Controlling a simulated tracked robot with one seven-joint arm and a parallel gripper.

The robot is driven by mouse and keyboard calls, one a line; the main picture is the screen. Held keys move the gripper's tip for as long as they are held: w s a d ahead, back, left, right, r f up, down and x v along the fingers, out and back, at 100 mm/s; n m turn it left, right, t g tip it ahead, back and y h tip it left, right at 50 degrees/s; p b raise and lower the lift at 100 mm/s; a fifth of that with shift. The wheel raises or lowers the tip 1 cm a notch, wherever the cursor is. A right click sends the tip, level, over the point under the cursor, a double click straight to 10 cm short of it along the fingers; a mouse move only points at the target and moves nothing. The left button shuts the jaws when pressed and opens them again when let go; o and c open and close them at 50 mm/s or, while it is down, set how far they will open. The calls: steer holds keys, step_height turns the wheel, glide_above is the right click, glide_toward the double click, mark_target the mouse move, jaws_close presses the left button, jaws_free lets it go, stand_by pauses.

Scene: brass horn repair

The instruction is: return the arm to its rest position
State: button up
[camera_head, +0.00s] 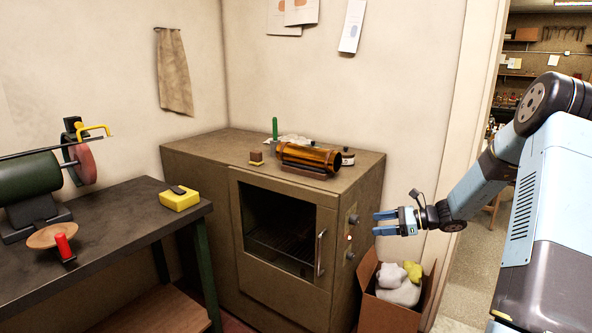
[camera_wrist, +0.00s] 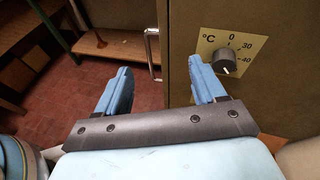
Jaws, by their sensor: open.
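My gripper (camera_head: 384,223) is at the end of my arm, which reaches in from the right in the head view. It is open and empty, in front of the right side of the brown oven (camera_head: 185,160) and above the cardboard box. In the wrist view my gripper (camera_wrist: 162,88) shows two blue fingers spread apart with nothing between them. Beyond them are the oven's temperature dial (camera_wrist: 229,61) and the metal door handle (camera_wrist: 151,48). The fingers appear apart from both.
A cardboard box (camera_head: 427,296) with white and yellow cloths stands right of the oven. An amber cylinder (camera_head: 308,157) lies on the oven. A dark workbench (camera_head: 120,215) at left carries a grinder and a yellow block (camera_head: 180,199). A doorway opens at far right.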

steer(key=s+a+r+n+g+h, duration=0.2)
steer(key=s+a+r+n+h, duration=0.2)
steer(key=s+r+n, duration=0.4)
steer(key=s+a+r+n+g+h, duration=0.2)
steer(key=s+a+r+n+h, duration=0.15)
steer(key=s+r, duration=0.4)
steer(key=s+d+r+n+t+h, duration=0.1)
steer(key=s+r+n+t+h, duration=0.1)
steer(key=s, duration=0.9)
steer(key=s+d+r+n+t+h, duration=0.2)
steer(key=s+r+n+t+h, duration=0.1)
steer(key=s, duration=0.8)
step_height(320, 180, up, 3)
steer(key=n+h, duration=0.1)
steer(key=n, duration=0.2)
steer(key=shift+s+n, duration=0.35)
steer(key=shift+s, duration=0.05)
